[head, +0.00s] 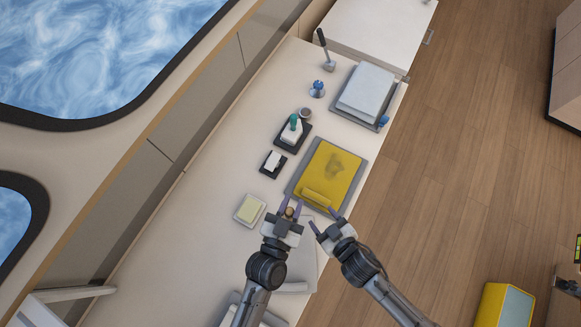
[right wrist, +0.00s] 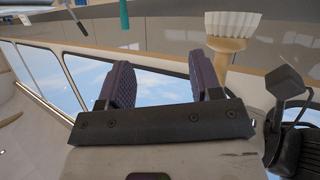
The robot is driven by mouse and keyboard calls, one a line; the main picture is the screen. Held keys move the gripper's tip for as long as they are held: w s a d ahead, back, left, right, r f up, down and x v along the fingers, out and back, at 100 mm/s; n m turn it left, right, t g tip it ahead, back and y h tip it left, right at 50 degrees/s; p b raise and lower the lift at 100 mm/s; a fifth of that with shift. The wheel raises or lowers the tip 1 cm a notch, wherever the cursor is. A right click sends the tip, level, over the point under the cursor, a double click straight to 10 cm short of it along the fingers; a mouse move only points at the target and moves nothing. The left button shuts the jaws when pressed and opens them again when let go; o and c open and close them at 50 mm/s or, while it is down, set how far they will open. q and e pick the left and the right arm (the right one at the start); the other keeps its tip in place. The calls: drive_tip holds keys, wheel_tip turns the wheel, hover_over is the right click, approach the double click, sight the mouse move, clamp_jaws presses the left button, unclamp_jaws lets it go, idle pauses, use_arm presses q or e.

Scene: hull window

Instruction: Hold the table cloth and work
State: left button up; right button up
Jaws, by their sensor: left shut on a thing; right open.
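A yellow cloth (head: 335,162) with a dark stain lies on a grey mat (head: 358,178) on the table; a raised yellow strip (head: 316,197) lies along its near edge. My left gripper (head: 290,208) is at the cloth's near left corner, shut on a small brown thing. In the right wrist view this looks like a wooden brush (right wrist: 229,45) with pale bristles, beside dark parts of my left gripper. My right gripper (head: 323,220) is open and empty just off the cloth's near edge. Its two purple fingers (right wrist: 162,82) show apart in the right wrist view.
A pale yellow pad (head: 249,209) lies left of my left gripper. Farther up stand a black holder with a teal-topped thing (head: 293,130), a small black tray (head: 273,162), a blue-topped item (head: 317,88) and a stacked white block (head: 367,93). The table's right edge borders open floor.

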sight(296, 287)
drive_tip(key=s+f+n+g+y, duration=0.1)
drive_tip(key=s+n+y, duration=0.1)
drive_tip(key=s+a+f+n+g+y, duration=0.1)
drive_tip(key=s+f+n+g+y, duration=0.1)
drive_tip(key=s, duration=0.1)
drive_tip(key=s+a+f+n+g+y, duration=0.1)
drive_tip(key=s+f+n+y, duration=0.1)
drive_tip(key=y, duration=0.1)
drive_tip(key=shift+s+a, duration=0.15)
drive_tip(key=shift+a, duration=0.05)
drive_tip(key=s+d+f+n+g+y, duration=0.1)
drive_tip(key=s+d+f+n+g, duration=0.15)
drive_tip(key=s+g, duration=0.2)
drive_tip(key=s+d+f+n+g+y, duration=0.1)
drive_tip(key=s+d+f+n+g, duration=0.1)
drive_tip(key=s+d+g, duration=0.3)
drive_tip(key=shift+t, duration=0.45)
drive_tip(key=x, duration=1.3)
drive_tip(key=shift+s+a+f, duration=0.1)
drive_tip(key=shift+s+a, duration=0.1)
drive_tip(key=shift+s, duration=0.1)
drive_tip(key=shift+c, duration=0.4)
drive_tip(key=c, duration=0.8)
drive_tip(key=shift+o, duration=0.2)
